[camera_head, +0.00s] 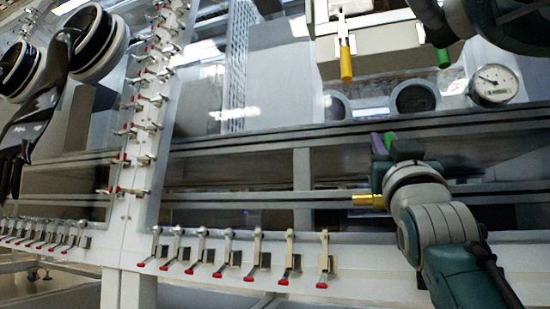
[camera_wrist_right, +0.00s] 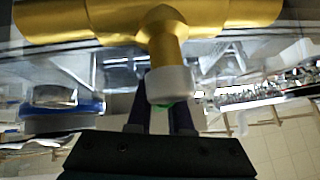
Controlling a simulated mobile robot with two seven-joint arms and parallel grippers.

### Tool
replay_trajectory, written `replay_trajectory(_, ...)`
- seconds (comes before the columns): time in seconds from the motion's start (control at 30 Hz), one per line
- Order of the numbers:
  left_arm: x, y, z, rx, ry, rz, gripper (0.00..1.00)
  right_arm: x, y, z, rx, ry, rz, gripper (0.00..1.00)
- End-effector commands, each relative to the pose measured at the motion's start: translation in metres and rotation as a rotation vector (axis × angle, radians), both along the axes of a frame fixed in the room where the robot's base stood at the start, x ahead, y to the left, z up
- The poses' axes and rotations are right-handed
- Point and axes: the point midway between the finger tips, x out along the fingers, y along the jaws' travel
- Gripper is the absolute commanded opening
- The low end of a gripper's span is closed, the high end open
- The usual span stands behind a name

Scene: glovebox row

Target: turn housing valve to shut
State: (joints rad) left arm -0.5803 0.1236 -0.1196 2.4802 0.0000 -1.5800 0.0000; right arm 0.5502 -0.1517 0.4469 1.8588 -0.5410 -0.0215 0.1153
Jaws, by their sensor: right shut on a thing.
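The housing valve shows in the right wrist view as a brass T-shaped body (camera_wrist_right: 160,30) with a pale grey stem end (camera_wrist_right: 170,85). A bit of green, seemingly its handle, shows behind that. In the head view, brass (camera_head: 368,200) shows beside my right wrist, and a green piece (camera_head: 389,139) shows at the fingers. My right gripper (camera_head: 380,158) is shut on the valve handle; its dark purple fingers (camera_wrist_right: 162,104) lie either side of the stem end. The gripper hides most of the handle, so its angle is unclear. My left gripper is not in view.
Behind stands the glovebox front with rows of red-tipped clamps (camera_head: 228,253). A round gauge (camera_head: 493,84) is at the upper right. Black gloves (camera_head: 35,110) hang from ports at the left. A yellow-tipped part (camera_head: 345,62) hangs at the top.

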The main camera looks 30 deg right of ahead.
Motion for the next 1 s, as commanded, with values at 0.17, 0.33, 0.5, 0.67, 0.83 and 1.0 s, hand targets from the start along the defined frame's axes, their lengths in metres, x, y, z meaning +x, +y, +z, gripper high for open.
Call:
replay_trajectory(0.17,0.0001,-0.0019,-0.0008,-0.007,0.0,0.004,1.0,-0.001,-0.0009,0.0009,0.007,-0.011,0.0,0.0)
replay_trajectory(0.33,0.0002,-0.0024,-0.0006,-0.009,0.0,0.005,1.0,-0.0012,-0.0011,0.0012,0.007,-0.011,0.001,0.0)
replay_trajectory(0.5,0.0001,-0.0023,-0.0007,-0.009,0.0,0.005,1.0,-0.0013,-0.0011,0.0013,0.007,-0.011,0.0,0.25)
replay_trajectory(0.67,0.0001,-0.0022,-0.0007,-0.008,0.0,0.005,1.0,-0.0011,-0.0011,0.0011,0.006,-0.01,-0.001,0.43)
replay_trajectory(0.83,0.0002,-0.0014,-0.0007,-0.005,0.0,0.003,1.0,-0.001,-0.0012,0.0008,0.006,-0.009,-0.001,0.48)
replay_trajectory(1.0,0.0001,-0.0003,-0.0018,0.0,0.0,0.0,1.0,-0.0008,-0.0012,-0.0008,0.006,-0.008,0.0,0.48)
